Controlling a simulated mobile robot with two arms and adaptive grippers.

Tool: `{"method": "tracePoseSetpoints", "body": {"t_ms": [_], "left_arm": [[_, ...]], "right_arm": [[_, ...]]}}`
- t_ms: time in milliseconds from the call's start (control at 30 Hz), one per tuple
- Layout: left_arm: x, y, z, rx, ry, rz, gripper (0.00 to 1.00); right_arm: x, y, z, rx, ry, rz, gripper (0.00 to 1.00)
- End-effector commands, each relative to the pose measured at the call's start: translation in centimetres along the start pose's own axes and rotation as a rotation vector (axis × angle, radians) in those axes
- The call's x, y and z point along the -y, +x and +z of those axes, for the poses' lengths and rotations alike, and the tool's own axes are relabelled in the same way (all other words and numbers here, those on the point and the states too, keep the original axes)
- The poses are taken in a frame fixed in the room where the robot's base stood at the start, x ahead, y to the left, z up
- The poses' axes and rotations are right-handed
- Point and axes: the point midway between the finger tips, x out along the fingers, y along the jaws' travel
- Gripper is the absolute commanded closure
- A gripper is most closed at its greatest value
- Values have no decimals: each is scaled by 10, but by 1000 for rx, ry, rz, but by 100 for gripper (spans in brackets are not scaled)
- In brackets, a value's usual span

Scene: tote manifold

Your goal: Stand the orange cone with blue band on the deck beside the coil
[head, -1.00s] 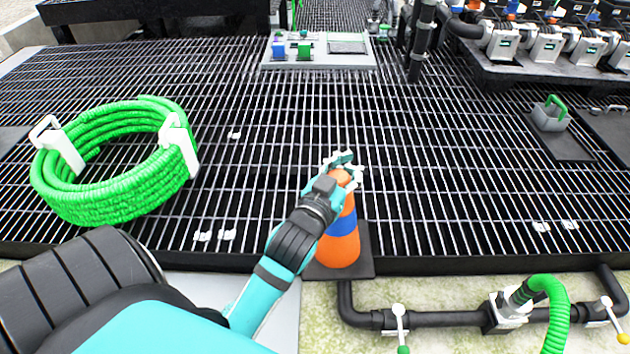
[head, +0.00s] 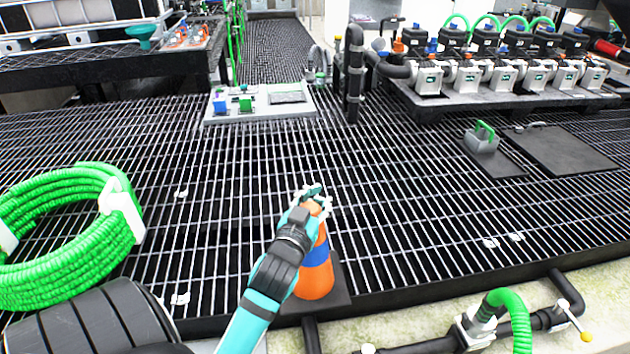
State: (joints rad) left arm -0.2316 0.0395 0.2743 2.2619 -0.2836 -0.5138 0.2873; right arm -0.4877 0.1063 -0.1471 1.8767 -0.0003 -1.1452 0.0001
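The orange cone with a blue band (head: 314,279) is upright on its dark square base, near the front edge of the dark grated deck (head: 400,215). Its base overlaps the deck's edge beam in the head view; I cannot tell whether it touches the deck. My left gripper (head: 314,197) is at the cone's top, its pale fingers closed around the tip, which is partly hidden. The green coil (head: 65,245) with white straps lies on the deck at the left, cut off by the frame, with open grating between it and the cone. My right gripper is not in view.
A grey panel (head: 225,119) with blue and green blocks lies at the back. A black post (head: 354,75) and a valve manifold (head: 500,101) stand behind. A pipe with a green hose (head: 515,310) runs along the front.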

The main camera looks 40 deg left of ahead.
Motion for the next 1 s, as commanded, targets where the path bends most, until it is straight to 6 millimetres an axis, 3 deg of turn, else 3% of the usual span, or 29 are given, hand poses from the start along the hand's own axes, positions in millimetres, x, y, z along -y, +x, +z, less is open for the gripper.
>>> {"method": "tracePoseSetpoints", "body": {"t_ms": [300, 433, 633, 800, 1000], "left_arm": [[21, 75, 6, -7, 4, -1, 100], [27, 95, 9, -5, 1, 0, 100], [30, 106, 13, -3, 0, 0, 100], [28, 106, 35, -2, 0, 0, 100], [28, 106, 46, -3, 0, 0, 100]], "right_arm": [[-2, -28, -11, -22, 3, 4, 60], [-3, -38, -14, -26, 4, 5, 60], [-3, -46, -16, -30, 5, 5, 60], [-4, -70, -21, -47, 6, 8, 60], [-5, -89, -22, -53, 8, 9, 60]]}}
